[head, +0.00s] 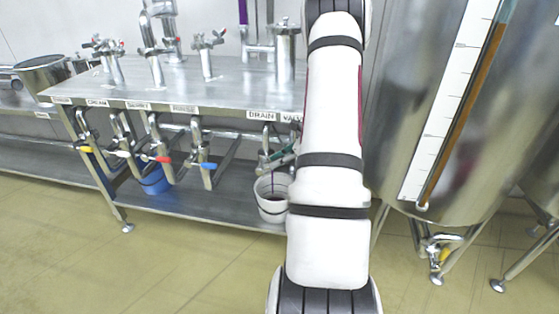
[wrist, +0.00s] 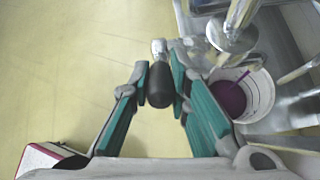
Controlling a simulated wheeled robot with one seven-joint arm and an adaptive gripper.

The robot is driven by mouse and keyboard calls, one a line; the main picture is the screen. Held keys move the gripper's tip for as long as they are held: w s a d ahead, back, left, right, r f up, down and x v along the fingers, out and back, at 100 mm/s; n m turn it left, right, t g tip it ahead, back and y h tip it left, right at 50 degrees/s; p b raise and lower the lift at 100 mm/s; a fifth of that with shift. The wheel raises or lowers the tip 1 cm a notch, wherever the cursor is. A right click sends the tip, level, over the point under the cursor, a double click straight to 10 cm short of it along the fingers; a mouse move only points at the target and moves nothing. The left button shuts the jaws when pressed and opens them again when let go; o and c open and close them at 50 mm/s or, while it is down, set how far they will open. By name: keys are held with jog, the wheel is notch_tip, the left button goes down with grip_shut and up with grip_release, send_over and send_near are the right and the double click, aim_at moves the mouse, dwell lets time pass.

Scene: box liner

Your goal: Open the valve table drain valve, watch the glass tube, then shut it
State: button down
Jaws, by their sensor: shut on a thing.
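The valve table (head: 215,80) carries a DRAIN VALVE label (head: 262,115) at its right end. My gripper (wrist: 159,66) is shut on the black valve handle (wrist: 160,86), one green-padded finger on each side. In the head view the gripper (head: 282,156) shows below that label, partly hidden by my arm. A thin purple stream (head: 272,182) falls into a white bucket (head: 271,207); the wrist view shows purple liquid (wrist: 229,98) in it. The glass tube (head: 465,105) on the steel tank holds a brown-orange column beside a white scale, its top near the upper frame edge.
Several valves with yellow, white, red and blue handles hang under the table's front edge. A blue bucket (head: 154,180) stands on the lower shelf (head: 190,214). The large tank (head: 410,120) is right of my arm. Floor in front is clear.

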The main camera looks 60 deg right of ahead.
jog(key=shift+d, duration=0.1)
jog(key=c, duration=1.5)
grip_release()
jog(key=shift+s+d+r, duration=0.15)
jog(key=shift+s+r, duration=0.1)
jog(key=shift+s, duration=0.15)
jog(key=s+d, duration=0.1)
jog(key=s, duration=0.2)
jog(key=s+d, duration=0.2)
jog(key=s, duration=0.2)
jog(key=s+d, duration=0.1)
jog(key=s, duration=0.3)
jog(key=shift+s+d+r, duration=0.1)
jog(key=shift+d, duration=0.2)
jog(key=shift+c, duration=0.5)
